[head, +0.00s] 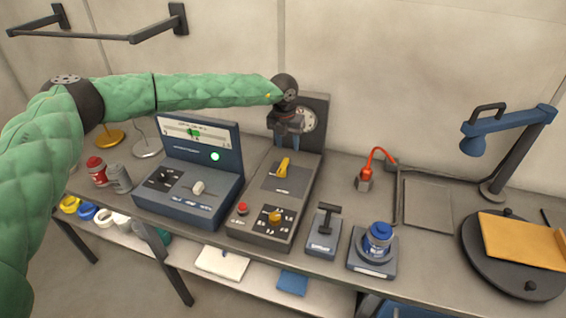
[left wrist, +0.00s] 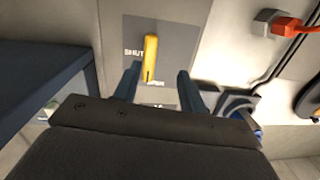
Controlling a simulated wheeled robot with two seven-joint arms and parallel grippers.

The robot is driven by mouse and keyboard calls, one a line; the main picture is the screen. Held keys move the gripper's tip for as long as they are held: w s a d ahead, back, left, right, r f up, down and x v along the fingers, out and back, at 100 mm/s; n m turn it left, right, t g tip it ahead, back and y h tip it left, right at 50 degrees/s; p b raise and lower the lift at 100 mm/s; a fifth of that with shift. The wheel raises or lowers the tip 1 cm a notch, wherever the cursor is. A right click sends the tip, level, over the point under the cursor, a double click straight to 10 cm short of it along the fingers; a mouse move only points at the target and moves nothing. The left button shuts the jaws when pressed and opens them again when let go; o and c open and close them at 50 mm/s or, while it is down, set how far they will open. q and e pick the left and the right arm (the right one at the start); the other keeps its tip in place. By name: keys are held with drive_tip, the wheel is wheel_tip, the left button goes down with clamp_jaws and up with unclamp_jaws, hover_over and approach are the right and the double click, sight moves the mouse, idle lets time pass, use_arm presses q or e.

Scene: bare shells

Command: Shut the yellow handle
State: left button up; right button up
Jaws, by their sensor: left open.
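The yellow handle (head: 283,167) stands on a dark square plate on top of the grey control box (head: 259,207), in the middle of the bench. In the left wrist view the yellow handle (left wrist: 150,58) lies just beyond my fingertips, roughly between them. The word SHUT shows on the plate left of its upper part, and another word, partly hidden, lies near its lower end. My left gripper (head: 287,140) points down above the back of the box, in front of the round gauge. It is open and empty, apart from the handle. My right gripper is not in view.
A blue meter box (head: 205,195) stands close left of the control box. A round gauge (head: 308,118) rises behind my gripper. A yellow knob (head: 274,217) and red button (head: 242,208) sit at the front.

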sight(283, 165)
use_arm(q)
drive_tip(key=shift+s+a+n+y, duration=0.3)
drive_tip(key=shift+s+a+y, duration=0.15)
drive_tip(key=shift+a, duration=0.35)
wheel_tip(283, 165, down, 8)
drive_tip(key=p, duration=0.4)
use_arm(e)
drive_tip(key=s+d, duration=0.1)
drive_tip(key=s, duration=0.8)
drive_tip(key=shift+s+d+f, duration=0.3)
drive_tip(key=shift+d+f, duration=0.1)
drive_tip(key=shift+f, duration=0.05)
use_arm(q)
clamp_jaws()
